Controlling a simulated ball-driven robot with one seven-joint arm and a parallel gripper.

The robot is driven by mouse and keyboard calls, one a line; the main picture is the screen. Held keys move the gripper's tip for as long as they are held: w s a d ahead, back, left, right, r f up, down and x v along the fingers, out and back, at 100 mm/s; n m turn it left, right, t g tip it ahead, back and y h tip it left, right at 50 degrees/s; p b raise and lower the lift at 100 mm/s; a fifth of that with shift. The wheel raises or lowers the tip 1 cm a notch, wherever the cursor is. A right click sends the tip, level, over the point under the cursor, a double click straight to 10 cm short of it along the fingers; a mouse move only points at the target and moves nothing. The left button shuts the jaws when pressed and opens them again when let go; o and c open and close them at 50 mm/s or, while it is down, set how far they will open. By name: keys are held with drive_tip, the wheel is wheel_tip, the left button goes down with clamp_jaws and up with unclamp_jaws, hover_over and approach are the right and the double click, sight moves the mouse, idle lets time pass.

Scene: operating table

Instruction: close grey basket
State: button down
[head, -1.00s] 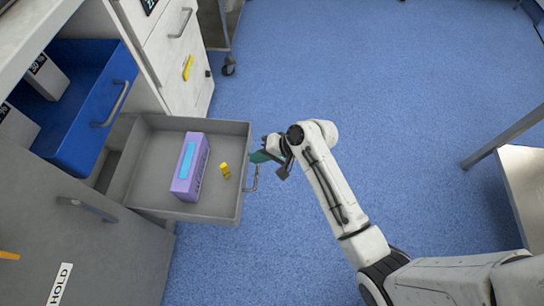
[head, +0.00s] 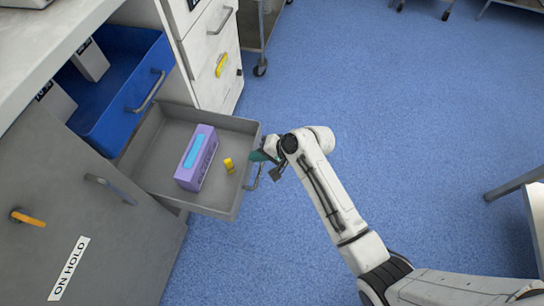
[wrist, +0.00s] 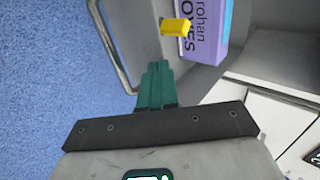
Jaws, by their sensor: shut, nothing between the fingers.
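The grey basket (head: 215,208) is an open grey drawer pulled out from the cabinet on the left in the head view. Its bar handle (head: 254,176) is on its right-hand front; the handle also shows in the wrist view (wrist: 104,45). A purple box (head: 197,158) and a small yellow item (head: 229,165) lie inside. My gripper (head: 259,156) is at the front panel, beside the handle. Its green fingers are together and empty, pointing at the basket front in the wrist view (wrist: 157,75). I cannot tell whether they touch the panel.
A blue drawer (head: 128,95) stands open above and left of the basket. White drawers (head: 212,50) and a wheeled cart (head: 262,35) stand behind.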

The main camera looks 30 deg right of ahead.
sight(190, 143)
drive_tip(key=w+a+b, duration=0.5)
drive_tip(key=w+a, duration=1)
drive_tip(key=shift+w+a+f, duration=0.15)
drive_tip(key=shift+w+a, duration=0.65)
drive_tip(key=shift+w, duration=0.05)
drive_tip(key=shift+r, duration=0.2)
drive_tip(key=s+d+p, duration=0.1)
drive_tip(key=s+d+r+p, duration=0.1)
drive_tip(key=s+d+p, duration=0.1)
drive_tip(key=shift+s+d+r, duration=0.15)
drive_tip(key=shift+s+d, duration=0.1)
drive_tip(key=p+v, duration=0.4)
drive_tip(key=v, duration=0.4)
drive_tip(key=shift+s+d, duration=0.25)
